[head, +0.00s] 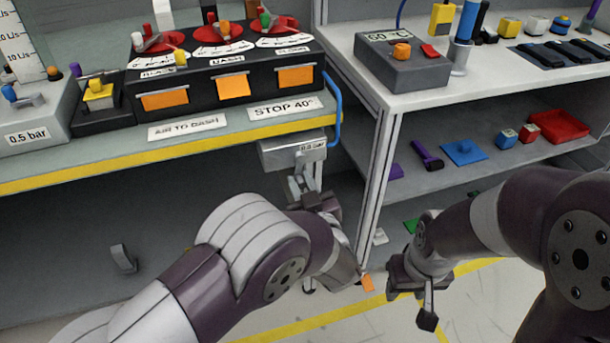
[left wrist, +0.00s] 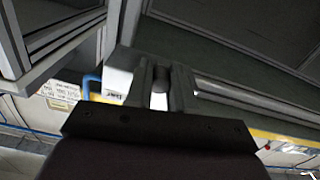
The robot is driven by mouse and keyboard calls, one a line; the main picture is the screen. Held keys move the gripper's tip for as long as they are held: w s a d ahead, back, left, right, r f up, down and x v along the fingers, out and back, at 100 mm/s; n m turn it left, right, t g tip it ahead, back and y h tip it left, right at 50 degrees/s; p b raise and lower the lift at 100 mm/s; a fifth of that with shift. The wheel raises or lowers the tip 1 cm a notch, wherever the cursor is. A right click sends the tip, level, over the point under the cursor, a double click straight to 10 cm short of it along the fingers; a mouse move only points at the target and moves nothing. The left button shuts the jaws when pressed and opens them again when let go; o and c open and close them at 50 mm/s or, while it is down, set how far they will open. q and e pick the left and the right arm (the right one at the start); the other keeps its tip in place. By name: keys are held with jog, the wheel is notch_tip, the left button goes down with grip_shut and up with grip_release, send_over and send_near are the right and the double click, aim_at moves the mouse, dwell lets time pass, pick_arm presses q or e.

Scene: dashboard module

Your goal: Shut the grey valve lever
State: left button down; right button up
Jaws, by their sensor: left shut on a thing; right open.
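A grey valve box (head: 283,153) with a small bar label hangs under the yellow-striped front edge of the left bench. My left gripper (head: 303,183) reaches up to it from below. In the left wrist view, my left gripper (left wrist: 161,90) is shut on a rounded grey lever end (left wrist: 161,76) between its two fingers. The rest of the lever is mostly hidden by the fingers, so its angle is hard to tell. My right gripper (head: 410,302) is open and empty, low in front of the right shelf unit.
The left bench (head: 205,148) carries a panel with red dials and orange flaps (head: 233,88). A blue hose (head: 337,112) curves beside the valve box. The right table's leg (head: 377,190) stands close to my left wrist. An orange piece (head: 367,283) is near the floor.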

aim_at(275, 160)
pick_arm(q)
jog(key=a+r+m+p, duration=0.1)
jog(key=m+p, duration=0.3)
jog(key=a+r+m+p, duration=0.1)
jog(key=m+p, duration=0.2)
jog(key=p, duration=0.2)
jog(key=s+a+r+m+p, duration=0.1)
jog(key=r+m+p, duration=0.1)
jog(key=m+p, duration=0.2)
jog(key=shift+s+a+m+p, duration=0.1)
jog(key=shift+a+m+p, duration=0.25)
jog(key=shift+p, duration=0.35)
jog(key=shift+a+r+m+p, duration=0.1)
jog(key=shift+r+m+p, duration=0.25)
jog(key=shift+m+p, duration=0.65)
jog(key=shift+a+r+m+p, duration=0.1)
jog(key=shift+r+m+p, duration=0.25)
jog(key=shift+m+p, duration=0.55)
jog(key=shift+m, duration=0.35)
jog(key=c, duration=1)
grip_release()
jog(key=shift+f, duration=0.15)
